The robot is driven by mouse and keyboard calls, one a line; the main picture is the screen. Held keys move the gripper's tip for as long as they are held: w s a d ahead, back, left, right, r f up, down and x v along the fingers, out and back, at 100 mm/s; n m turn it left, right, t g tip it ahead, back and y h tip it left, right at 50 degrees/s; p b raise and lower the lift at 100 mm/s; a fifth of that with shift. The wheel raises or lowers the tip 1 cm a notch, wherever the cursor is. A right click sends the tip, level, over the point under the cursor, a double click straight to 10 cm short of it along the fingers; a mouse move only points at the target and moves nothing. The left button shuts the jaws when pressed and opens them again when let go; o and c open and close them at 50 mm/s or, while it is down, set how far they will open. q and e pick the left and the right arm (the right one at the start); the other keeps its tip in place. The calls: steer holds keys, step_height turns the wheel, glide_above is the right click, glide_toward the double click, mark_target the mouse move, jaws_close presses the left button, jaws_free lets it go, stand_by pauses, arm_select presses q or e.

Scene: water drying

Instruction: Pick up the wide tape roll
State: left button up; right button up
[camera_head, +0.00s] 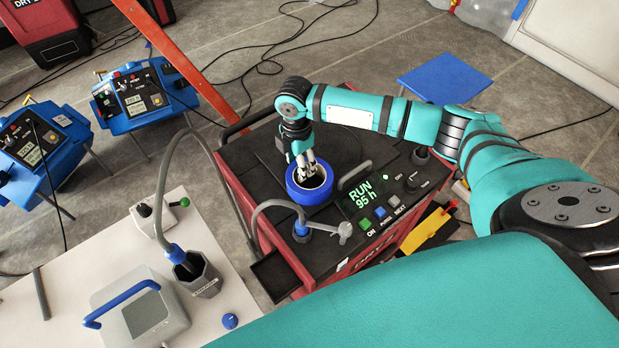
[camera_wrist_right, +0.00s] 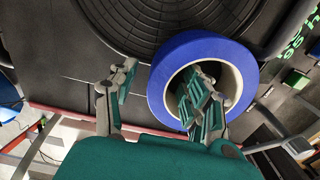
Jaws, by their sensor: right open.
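The wide tape roll (camera_head: 295,192) is blue with a pale core and sits on the black top of the red dryer (camera_head: 225,150). It also shows in the right wrist view (camera_wrist_right: 160,92), beside a round grille. My right gripper (camera_head: 306,166) is open and points down at the roll. In the right wrist view, one finger of the gripper (camera_wrist_right: 160,78) is over or in the roll's hole and the other is outside its left side. I cannot tell whether either finger touches the roll. My left gripper is not in view.
A grey hose nozzle (camera_head: 325,227) and a lit RUN panel (camera_head: 365,193) are close to the roll on the dryer. A white table (camera_head: 60,275) with a grey box (camera_head: 140,312) stands at left. Blue devices (camera_head: 140,97) and cables lie beyond.

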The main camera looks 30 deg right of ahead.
steer(key=c, duration=1)
jaws_close()
steer(key=shift+r, duration=0.15)
